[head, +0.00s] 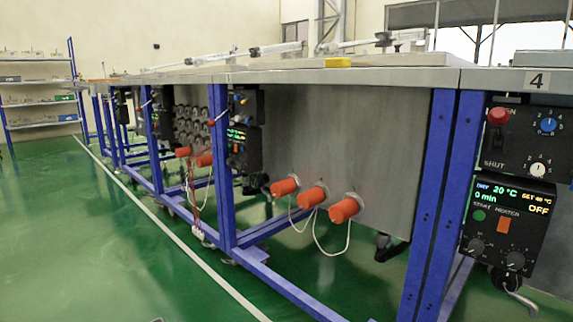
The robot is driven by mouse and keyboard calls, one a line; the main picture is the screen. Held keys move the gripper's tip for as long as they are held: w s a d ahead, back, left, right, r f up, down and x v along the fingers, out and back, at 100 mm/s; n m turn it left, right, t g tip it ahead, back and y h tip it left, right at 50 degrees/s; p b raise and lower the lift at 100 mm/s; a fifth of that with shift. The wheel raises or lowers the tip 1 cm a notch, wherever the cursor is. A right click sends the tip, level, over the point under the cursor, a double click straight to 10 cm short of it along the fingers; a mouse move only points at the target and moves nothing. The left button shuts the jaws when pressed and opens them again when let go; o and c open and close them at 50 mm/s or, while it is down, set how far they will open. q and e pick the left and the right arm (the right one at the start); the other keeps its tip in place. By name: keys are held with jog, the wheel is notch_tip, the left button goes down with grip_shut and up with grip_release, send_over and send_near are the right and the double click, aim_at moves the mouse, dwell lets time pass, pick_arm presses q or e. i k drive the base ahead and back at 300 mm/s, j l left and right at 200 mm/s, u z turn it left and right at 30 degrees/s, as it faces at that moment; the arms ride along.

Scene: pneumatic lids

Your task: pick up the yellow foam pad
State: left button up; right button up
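The yellow foam pad (338,62) lies on the far part of the long grey benchtop, close to its front edge, right of the picture's middle at the top. I see it nearly edge-on as a thin yellow strip. Neither of my grippers shows in the head view, so nothing is seen touching the pad.
The long bench (290,76) on blue legs runs from the right into the distance. Orange caps (312,199) with hanging cords stick out from its front. A control box (507,225) hangs at the right. Shelves (40,102) stand far left. The green floor at left is clear.

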aim_at(338, 62)
jog(key=i+l+u, duration=0.1)
jog(key=i+u, duration=0.15)
jog(key=i, duration=0.25)
jog(key=i+l+u, duration=0.3)
jog(key=i, duration=0.25)
jog(key=j, duration=0.1)
